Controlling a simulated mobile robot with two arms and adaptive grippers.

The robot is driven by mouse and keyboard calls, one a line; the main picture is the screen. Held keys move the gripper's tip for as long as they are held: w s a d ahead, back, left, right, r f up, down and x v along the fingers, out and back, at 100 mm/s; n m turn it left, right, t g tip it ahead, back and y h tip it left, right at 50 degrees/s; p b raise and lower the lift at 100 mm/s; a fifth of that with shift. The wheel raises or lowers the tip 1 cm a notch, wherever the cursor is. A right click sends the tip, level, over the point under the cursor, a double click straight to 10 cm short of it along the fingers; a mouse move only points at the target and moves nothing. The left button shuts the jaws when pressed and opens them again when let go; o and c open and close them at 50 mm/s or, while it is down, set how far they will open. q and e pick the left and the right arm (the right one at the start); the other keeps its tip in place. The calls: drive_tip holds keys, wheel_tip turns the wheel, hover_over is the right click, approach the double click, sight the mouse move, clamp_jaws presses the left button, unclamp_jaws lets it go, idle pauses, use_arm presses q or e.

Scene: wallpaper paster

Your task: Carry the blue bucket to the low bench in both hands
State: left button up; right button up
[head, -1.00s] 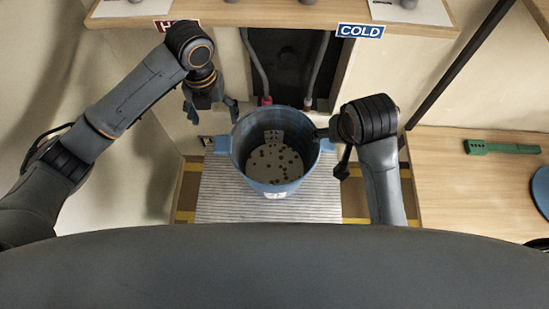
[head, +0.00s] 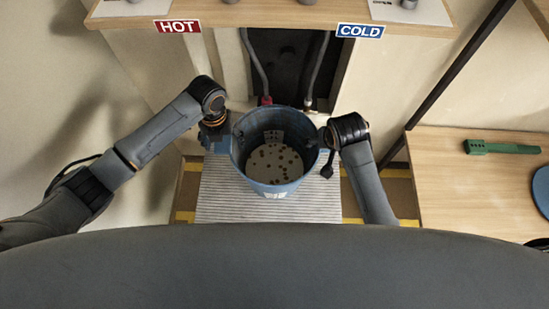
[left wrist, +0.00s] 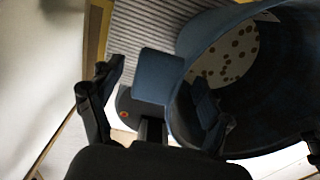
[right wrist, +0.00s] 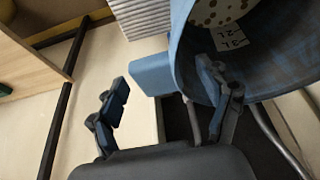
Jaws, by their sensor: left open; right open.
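The blue bucket (head: 247,180) stands upright on a ribbed grey mat, with brown spots on its pale inner floor. My left gripper (head: 218,132) is open at the bucket's left side. In the left wrist view its fingers (left wrist: 160,80) are apart on either side of the left handle tab (left wrist: 157,75), one over the bucket's inside. My right gripper (head: 327,150) is open at the right side. In the right wrist view its fingers (right wrist: 163,80) flank the right tab (right wrist: 150,75), one over the inside. Contact cannot be told. A low wooden bench (head: 465,190) is at the right.
A green tool (head: 500,147) and a blue round thing (head: 541,190) lie on the bench, with bare wood between. A wooden shelf with HOT (head: 177,26) and COLD (head: 360,30) signs overhangs behind the bucket. Hoses hang there; a dark diagonal bar (head: 450,80) stands right.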

use_arm(q)
drive_tip(key=shift+f, duration=0.15)
use_arm(e)
drive_tip(key=shift+f, duration=0.15)
use_arm(q)
clamp_jaws()
use_arm(e)
clamp_jaws()
use_arm(q)
drive_tip(key=shift+w+r, duration=0.1)
drive_tip(key=shift+r, duration=0.15)
use_arm(e)
drive_tip(key=shift+w+r, duration=0.15)
drive_tip(key=shift+r, duration=0.1)
